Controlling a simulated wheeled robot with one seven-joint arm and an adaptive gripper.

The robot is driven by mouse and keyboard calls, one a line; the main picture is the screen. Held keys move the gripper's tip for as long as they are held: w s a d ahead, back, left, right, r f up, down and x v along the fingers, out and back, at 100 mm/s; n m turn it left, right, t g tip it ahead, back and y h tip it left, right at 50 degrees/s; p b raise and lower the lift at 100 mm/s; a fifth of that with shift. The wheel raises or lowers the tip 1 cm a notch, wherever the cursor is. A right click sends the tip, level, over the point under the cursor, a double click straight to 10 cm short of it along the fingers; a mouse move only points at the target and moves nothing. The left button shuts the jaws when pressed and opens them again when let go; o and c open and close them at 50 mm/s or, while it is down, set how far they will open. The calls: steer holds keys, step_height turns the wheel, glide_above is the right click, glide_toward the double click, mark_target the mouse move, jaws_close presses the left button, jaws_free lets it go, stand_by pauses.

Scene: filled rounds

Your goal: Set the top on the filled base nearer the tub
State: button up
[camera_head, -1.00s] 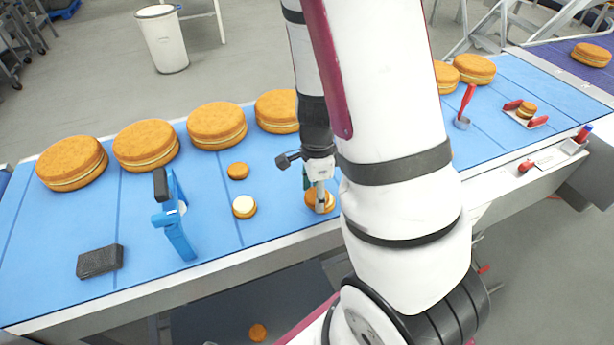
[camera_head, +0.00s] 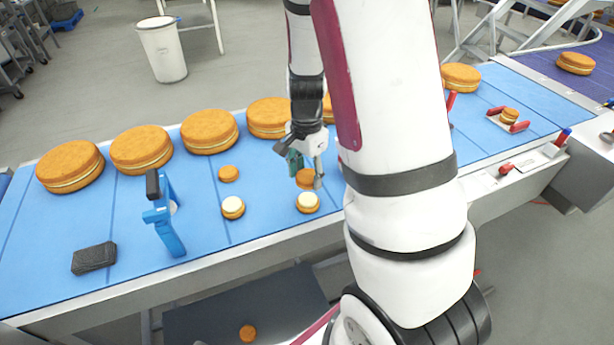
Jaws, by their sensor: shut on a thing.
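My gripper (camera_head: 308,174) is shut on a plain orange-brown round top (camera_head: 305,179). The top is just behind a filled base (camera_head: 307,203), whose pale filling shows; its exact height above the belt is hard to tell. A second filled base (camera_head: 232,208) is to the left, with pale filling upward and nothing on it. A loose small round (camera_head: 228,173) lies behind it. A white tub-like bin (camera_head: 163,52) stands on the floor behind the belt, on the left; I see no other clear tub.
Several large cakes (camera_head: 209,132) line the back of the blue belt (camera_head: 200,255). A blue stand-like tool (camera_head: 166,222) and a dark block (camera_head: 94,258) are at left. A tray with red handles (camera_head: 493,111) bears a small round at right. My arm hides the middle right.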

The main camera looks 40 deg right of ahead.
steer(key=b, duration=0.3)
glide_above(307, 200)
steer(key=shift+f, duration=2.45)
steer(key=shift+f, duration=0.8)
steer(key=o, duration=1.3)
steer(key=shift+o, duration=0.2)
steer(key=shift+r+p, duration=2.05)
steer(key=shift+r, duration=1.45)
